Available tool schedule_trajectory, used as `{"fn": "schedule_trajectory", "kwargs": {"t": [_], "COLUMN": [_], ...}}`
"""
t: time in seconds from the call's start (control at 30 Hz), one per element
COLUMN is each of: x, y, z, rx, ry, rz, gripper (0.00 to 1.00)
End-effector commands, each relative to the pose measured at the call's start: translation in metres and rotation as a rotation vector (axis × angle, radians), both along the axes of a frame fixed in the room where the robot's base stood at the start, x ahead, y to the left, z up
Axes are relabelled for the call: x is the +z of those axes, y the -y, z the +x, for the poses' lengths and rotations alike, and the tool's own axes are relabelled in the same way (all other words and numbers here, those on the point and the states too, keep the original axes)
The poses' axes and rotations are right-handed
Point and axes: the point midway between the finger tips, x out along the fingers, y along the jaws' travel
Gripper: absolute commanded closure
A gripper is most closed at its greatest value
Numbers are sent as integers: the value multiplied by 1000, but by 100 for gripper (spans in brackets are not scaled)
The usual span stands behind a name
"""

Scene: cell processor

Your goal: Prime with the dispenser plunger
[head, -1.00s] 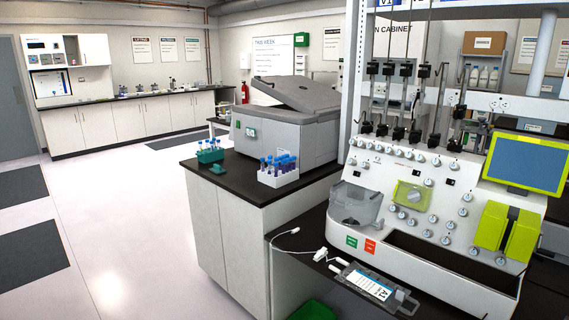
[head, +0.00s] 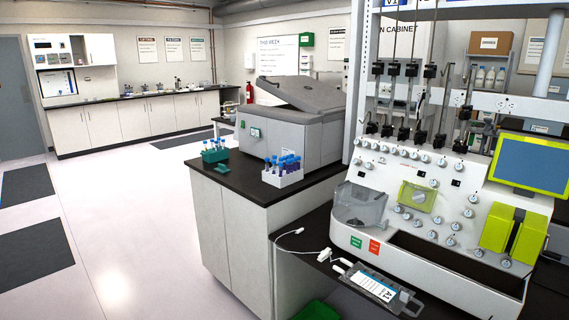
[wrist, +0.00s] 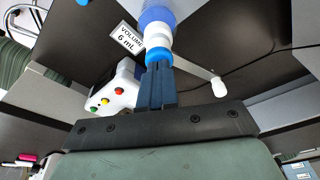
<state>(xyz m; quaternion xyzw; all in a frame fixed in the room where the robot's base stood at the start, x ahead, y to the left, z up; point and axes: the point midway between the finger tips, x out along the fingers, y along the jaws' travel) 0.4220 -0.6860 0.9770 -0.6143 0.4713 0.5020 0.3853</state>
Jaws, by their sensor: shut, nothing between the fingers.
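In the wrist view my gripper (wrist: 157,66) has its two dark blue fingers together, with nothing seen between them. Just beyond the fingertips is the dispenser (wrist: 157,35), with a blue upper part, a white collar and a bright blue ring. The fingertips overlap the blue ring in the picture; I cannot tell whether they touch it. A white arm with a rounded end (wrist: 218,87) reaches out to the right. A label (wrist: 127,42) reads "VOLUME 6 mL". I cannot tell which part is the plunger. My gripper does not show in the head view.
A white device with red, yellow and green buttons (wrist: 112,90) stands left of the fingers on the dark surface. The head view shows the cell processor (head: 400,215), a labelled bag (head: 375,283), a white tube rack (head: 283,178) and a grey centrifuge-like machine (head: 285,130).

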Motion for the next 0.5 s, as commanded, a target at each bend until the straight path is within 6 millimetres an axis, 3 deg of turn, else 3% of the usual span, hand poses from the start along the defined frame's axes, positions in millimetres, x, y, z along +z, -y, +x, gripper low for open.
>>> {"fn": "schedule_trajectory", "kwargs": {"t": [0.5], "x": [21], "y": [0], "z": [0], "rx": [0], "ry": [0], "rz": [0], "gripper": [100]}}
